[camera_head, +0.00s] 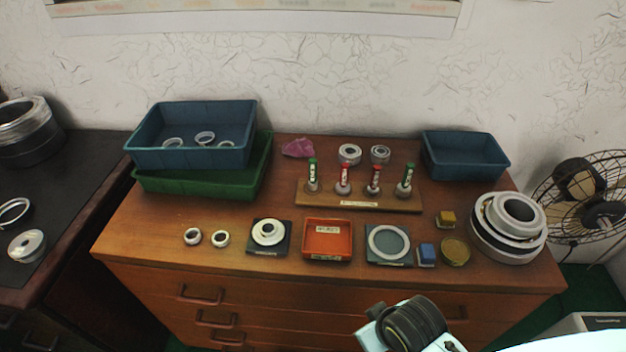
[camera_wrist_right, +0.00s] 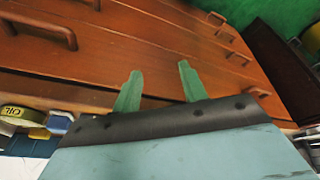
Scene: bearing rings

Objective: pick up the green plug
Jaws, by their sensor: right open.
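Two green-topped plugs stand upright in the wooden rack on the dresser, one at its left end (camera_head: 312,174) and one at its right end (camera_head: 407,180). Two red-topped plugs (camera_head: 343,179) (camera_head: 374,180) stand between them. My right gripper (camera_wrist_right: 159,68) is open, its two green fingers apart with nothing between them, against the dresser's drawer fronts in the right wrist view. In the head view my right arm shows low in front of the dresser, well short of the rack (camera_head: 358,202); its fingers cannot be made out there. My left gripper is out of view.
In front of the rack lie an orange-red tray (camera_head: 327,252), ring pads, small rings and a blue block (camera_head: 427,253). Blue bins (camera_head: 465,172) stand behind at both sides. A stack of large rings (camera_head: 508,243) and a fan (camera_head: 590,205) are at right.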

